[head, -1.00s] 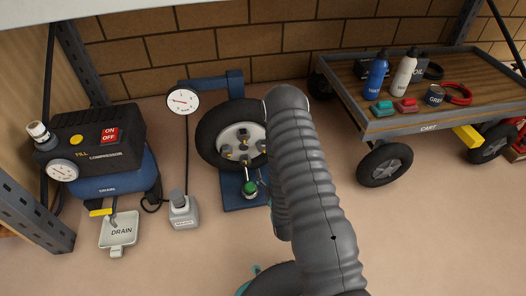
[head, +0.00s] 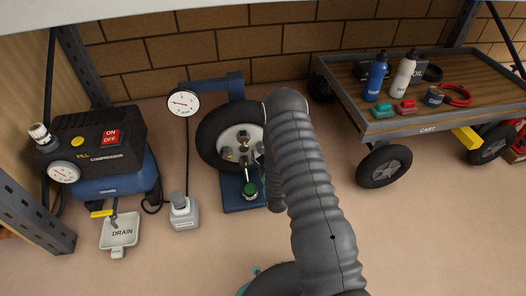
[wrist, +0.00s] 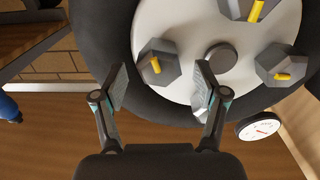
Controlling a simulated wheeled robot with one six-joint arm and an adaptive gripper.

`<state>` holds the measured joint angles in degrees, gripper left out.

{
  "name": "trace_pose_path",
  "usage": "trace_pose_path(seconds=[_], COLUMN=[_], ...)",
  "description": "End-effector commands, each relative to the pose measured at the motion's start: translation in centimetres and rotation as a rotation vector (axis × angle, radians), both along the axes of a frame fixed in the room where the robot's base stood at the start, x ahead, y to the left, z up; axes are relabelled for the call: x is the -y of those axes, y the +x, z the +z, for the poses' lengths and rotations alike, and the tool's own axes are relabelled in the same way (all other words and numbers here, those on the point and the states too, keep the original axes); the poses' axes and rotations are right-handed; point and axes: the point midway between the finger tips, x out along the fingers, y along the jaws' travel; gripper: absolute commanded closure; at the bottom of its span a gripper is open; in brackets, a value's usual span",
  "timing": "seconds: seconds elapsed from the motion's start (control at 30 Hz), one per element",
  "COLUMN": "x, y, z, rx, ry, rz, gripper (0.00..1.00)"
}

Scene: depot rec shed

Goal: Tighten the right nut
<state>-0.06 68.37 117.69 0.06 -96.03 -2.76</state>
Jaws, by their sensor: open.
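The wheel (head: 211,155) stands upright on a blue stand, its pale hub plate carrying grey nuts with yellow marks. The wrist view looks inverted relative to the head view, so the right nut (wrist: 155,68) shows at left there. My gripper (wrist: 162,76) is open, with one fingertip on either side of that nut in the picture. I cannot tell whether the fingers touch it. The left nut (wrist: 281,64) and another nut (wrist: 247,8) sit around the round centre cap (wrist: 219,57). In the head view my arm hides most of the gripper and the wheel's right side.
A dial gauge (head: 183,103) stands left of the wheel, and a green-capped item (head: 249,189) is below it. The compressor (head: 110,140) and drain tray (head: 119,233) are at left. The cart (head: 430,128) is at right.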

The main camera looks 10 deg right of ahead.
Motion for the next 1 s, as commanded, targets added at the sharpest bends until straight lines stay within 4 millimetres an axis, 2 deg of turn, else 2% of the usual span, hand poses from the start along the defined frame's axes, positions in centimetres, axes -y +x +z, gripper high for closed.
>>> trace_pose_path(seconds=[0.2, 0.47, 0.57, 0.7, 0.73, 1.0], x=[0.0, 0.0, 0.0, 0.0, 0.0, -0.03], y=[1.38, 1.48, 1.47, 1.46, 1.46, 1.46], z=[0.06, 0.05, 0.05, 0.05, 0.05, -0.03], rx=[0.001, 0.001, 0.001, 0.001, 0.001, 0.001], ry=[0.0, 0.0, 0.0, 0.0, 0.0, 0.022], rz=[0.0, 0.0, 0.0, 0.0, 0.0, 0.001], gripper=[0.28, 0.28, 0.48, 0.83, 0.88, 0.88])
